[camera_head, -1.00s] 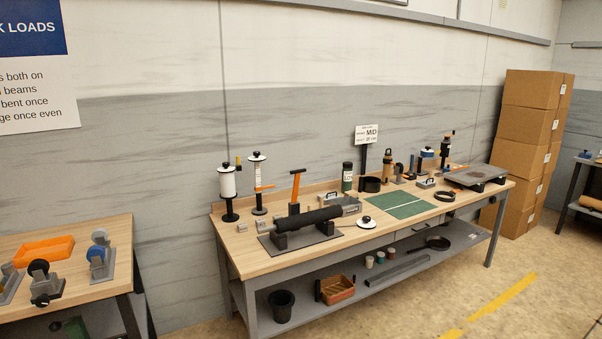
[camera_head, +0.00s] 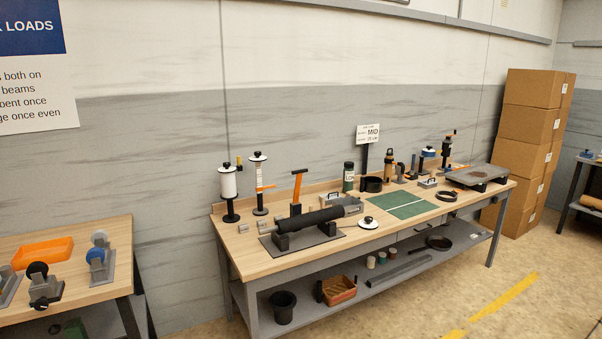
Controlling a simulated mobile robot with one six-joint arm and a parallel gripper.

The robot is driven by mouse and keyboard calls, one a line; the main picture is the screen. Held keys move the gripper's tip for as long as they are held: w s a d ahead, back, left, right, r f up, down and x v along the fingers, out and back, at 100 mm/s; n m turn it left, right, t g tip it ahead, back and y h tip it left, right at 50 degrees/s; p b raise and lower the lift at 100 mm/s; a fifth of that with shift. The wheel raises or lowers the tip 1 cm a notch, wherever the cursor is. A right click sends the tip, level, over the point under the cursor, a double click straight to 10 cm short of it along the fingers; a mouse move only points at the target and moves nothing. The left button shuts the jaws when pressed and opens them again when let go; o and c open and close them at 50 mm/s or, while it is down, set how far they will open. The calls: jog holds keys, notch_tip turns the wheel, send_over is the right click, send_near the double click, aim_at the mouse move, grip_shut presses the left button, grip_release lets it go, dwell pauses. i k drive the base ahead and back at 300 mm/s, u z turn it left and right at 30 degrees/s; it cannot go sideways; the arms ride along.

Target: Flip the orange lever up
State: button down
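An orange lever (camera_head: 298,184) with a short crossbar on top stands on a black base (camera_head: 295,209) at the back left of the wooden workbench (camera_head: 244,258). The lever looks close to upright, leaning slightly right. A smaller orange piece (camera_head: 265,188) sticks out sideways from the white column (camera_head: 259,179) left of it. I cannot tell which of these two the task means. My gripper is not in view.
A black cylinder on a cradle (camera_head: 309,222) lies in front of the upright lever. A white roll on a stand (camera_head: 228,184) is at the bench's left end. Another bench (camera_head: 117,231) stands left, across a gap. Boxes (camera_head: 530,122) are stacked right. Floor in front is open.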

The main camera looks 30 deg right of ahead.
aim_at(299, 172)
jog(key=z, duration=0.1)
jog(key=i, duration=1)
jog(key=u, duration=0.05)
